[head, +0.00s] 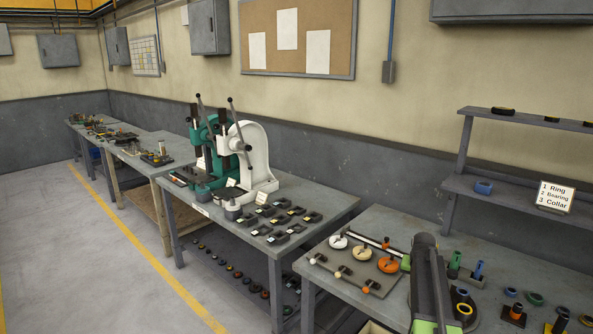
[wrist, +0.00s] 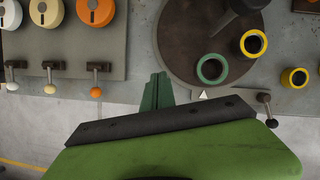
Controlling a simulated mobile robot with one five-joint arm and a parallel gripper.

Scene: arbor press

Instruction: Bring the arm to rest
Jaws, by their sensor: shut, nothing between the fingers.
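My gripper (wrist: 158,90) shows in the wrist view as two green fingers closed together, with nothing between them. They point over the near bench, beside a dark round plate (wrist: 180,50). Whether the fingertips touch anything is hard to tell. In the head view my arm (head: 428,275) is a dark and green link at the lower right, over the near bench. The fingertips cannot be made out there.
The near bench (head: 318,272) holds a plate with white (head: 338,241), yellow (head: 362,254) and orange (head: 387,265) discs and small levers. Green (wrist: 212,68) and yellow (wrist: 254,43) rings are close right of the fingers. Green and white presses (head: 247,150) stand farther back.

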